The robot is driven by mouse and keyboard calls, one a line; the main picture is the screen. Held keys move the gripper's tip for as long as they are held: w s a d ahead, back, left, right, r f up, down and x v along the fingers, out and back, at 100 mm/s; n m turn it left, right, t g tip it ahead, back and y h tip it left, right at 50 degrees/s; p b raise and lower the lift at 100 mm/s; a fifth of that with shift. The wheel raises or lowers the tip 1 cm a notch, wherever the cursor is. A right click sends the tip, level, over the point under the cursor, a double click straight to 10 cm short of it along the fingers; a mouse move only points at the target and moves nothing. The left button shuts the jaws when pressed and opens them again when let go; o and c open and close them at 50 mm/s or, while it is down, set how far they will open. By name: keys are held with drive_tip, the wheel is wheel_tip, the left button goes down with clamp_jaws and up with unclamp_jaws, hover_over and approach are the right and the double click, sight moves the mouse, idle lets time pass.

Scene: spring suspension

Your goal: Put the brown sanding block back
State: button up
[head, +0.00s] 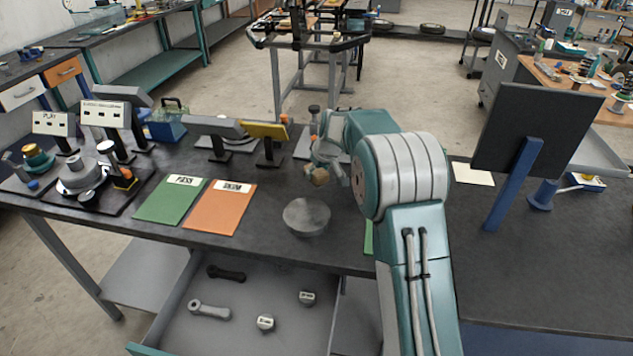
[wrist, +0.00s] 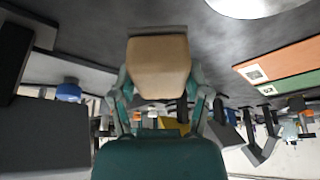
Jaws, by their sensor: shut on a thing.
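The brown sanding block (head: 319,177) is in my gripper (head: 325,168), above the dark workbench behind the round grey disc. In the wrist view the tan-brown block (wrist: 158,66) fills the space between the two fingers of my gripper (wrist: 158,84). The fingers are shut on its sides. A thin grey strip runs along the block's far edge in that view. The block appears clear of the bench top, but the exact gap is hard to judge. I cannot tell which spot on the bench is the block's own place.
A grey round disc (head: 306,216) lies near the bench's front edge. Green (head: 170,200) and orange (head: 219,208) mats lie to its left. A yellow-faced stand (head: 265,131) is behind. An open drawer (head: 235,315) holds several parts. A dark panel (head: 537,130) stands on the right.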

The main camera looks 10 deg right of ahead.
sight(316, 182)
drive_tip(key=shift+w+f, duration=0.7)
drive_tip(key=shift+f, duration=0.2)
drive_tip(key=shift+d+f, duration=0.1)
drive_tip(key=shift+f, duration=1.35)
drive_tip(key=o, duration=1.1)
drive_tip(key=shift+f, duration=0.1)
